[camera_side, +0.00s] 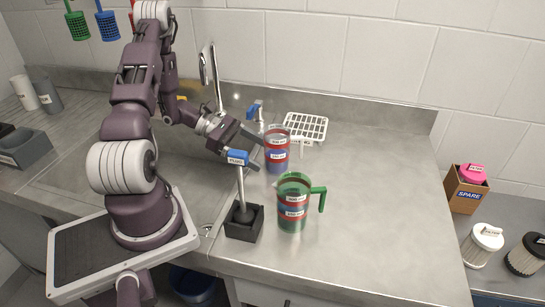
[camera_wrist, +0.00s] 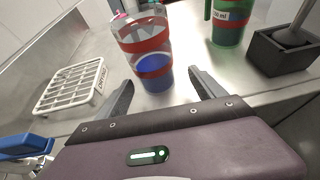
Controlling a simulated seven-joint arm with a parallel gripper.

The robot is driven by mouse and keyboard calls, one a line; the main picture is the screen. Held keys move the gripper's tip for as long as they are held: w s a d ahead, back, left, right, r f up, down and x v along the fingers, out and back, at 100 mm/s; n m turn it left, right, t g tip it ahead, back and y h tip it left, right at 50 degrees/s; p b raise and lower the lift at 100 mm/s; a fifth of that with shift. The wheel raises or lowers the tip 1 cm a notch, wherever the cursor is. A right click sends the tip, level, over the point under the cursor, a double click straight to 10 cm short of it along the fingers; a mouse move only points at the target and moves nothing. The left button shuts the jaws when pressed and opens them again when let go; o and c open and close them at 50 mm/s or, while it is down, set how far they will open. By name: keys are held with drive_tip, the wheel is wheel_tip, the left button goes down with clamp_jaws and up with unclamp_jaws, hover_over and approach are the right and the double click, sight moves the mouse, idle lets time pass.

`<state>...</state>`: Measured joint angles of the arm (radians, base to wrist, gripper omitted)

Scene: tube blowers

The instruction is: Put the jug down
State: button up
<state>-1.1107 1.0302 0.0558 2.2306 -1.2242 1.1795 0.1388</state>
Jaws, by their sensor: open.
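A clear jug (camera_side: 277,152) with red bands and a blue lower part stands upright on the steel counter; no handle on it is clear to me. My gripper (camera_side: 257,152) is open just to its left in the side view. In the wrist view the same jug (camera_wrist: 152,70) is in front of the gripper (camera_wrist: 163,80), with its base near the gap between the spread fingertips. I cannot tell if a finger touches it. A green jug (camera_side: 292,212) with a green handle stands nearer the front; part of it (camera_wrist: 229,25) shows in the wrist view.
A black holder (camera_side: 243,224) with a blue-topped rod stands left of the green jug. A white rack (camera_side: 306,127) is behind the clear jug, near a tap (camera_side: 208,75). A box marked SPARE (camera_side: 466,190) is far right. The counter's right half is clear.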

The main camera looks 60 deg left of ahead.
drive_tip(key=shift+o, duration=0.3)
drive_tip(key=shift+s+a+r, duration=0.15)
drive_tip(key=shift+s+a, duration=0.15)
